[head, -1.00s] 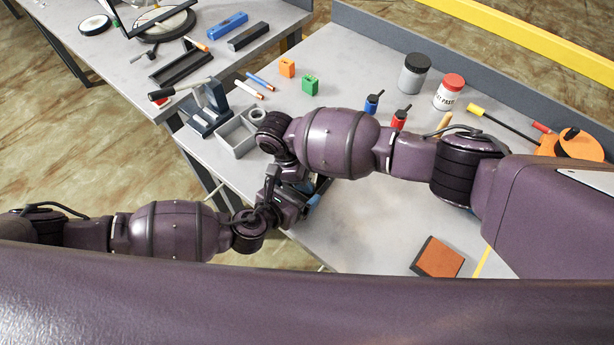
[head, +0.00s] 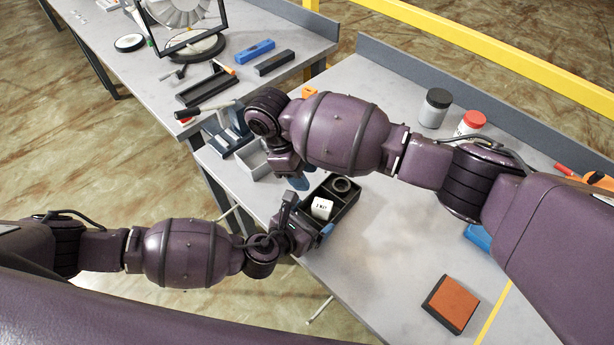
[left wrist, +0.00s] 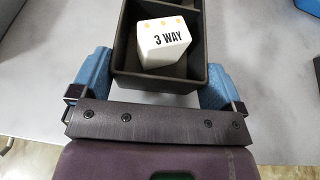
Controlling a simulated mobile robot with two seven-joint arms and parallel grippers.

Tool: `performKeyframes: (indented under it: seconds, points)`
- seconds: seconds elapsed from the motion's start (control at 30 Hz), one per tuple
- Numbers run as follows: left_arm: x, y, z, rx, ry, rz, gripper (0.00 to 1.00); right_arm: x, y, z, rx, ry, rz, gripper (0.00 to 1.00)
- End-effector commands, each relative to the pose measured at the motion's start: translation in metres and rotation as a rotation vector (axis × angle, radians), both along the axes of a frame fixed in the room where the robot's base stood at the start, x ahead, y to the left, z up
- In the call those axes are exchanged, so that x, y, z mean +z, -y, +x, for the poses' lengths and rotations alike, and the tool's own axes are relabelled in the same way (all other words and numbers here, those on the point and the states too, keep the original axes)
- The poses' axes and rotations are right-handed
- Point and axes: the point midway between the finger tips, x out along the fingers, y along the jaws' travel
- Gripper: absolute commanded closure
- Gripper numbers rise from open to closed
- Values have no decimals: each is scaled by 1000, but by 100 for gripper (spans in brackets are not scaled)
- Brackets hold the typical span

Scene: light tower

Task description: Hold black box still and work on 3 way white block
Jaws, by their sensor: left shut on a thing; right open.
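The black box (head: 346,211) stands on the near table below my arms. It has compartments. The white block (head: 321,208) marked "3 WAY" sits in one of them, and a dark ring (head: 341,185) lies in another. My left gripper (head: 308,220) is shut on the box. In the left wrist view its blue fingers (left wrist: 155,82) press on both sides of the box (left wrist: 124,72), with the white block (left wrist: 163,42) inside, apart from the fingers. My right gripper (head: 298,182) is open beside the box's far left end, partly hidden by its own arm.
A grey bin (head: 253,158) and a lever device (head: 228,130) stand left of the box. A grey jar (head: 434,108) and a red-lidded jar (head: 471,122) stand at the back. An orange-topped block (head: 453,304) lies front right. The table between is largely clear.

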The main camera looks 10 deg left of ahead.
Motion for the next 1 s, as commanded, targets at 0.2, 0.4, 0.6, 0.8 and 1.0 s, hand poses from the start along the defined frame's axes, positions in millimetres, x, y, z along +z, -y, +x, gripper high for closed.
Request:
performKeyframes:
  seconds: [0.2, 0.4, 0.6, 0.8, 1.0]
  points:
    - [0, 0, 0, 0, 0, 0, 34, 0, 0, 0, 0, 0, 0, 58]
    - [0, 0, 0, 0, 0, 0, 0, 0, 0, 0, 0, 0, 0, 58]
    - [0, -1, -1, 0, 0, 0, 0, 0, 0, 0, 0, 0, 0, 58]
    - [8, -11, -17, -1, -1, 0, 0, 0, 0, 0, 0, 0, 0, 58]
    - [23, -31, -48, 0, -2, 0, 0, 0, 0, 0, 0, 0, 0, 58]
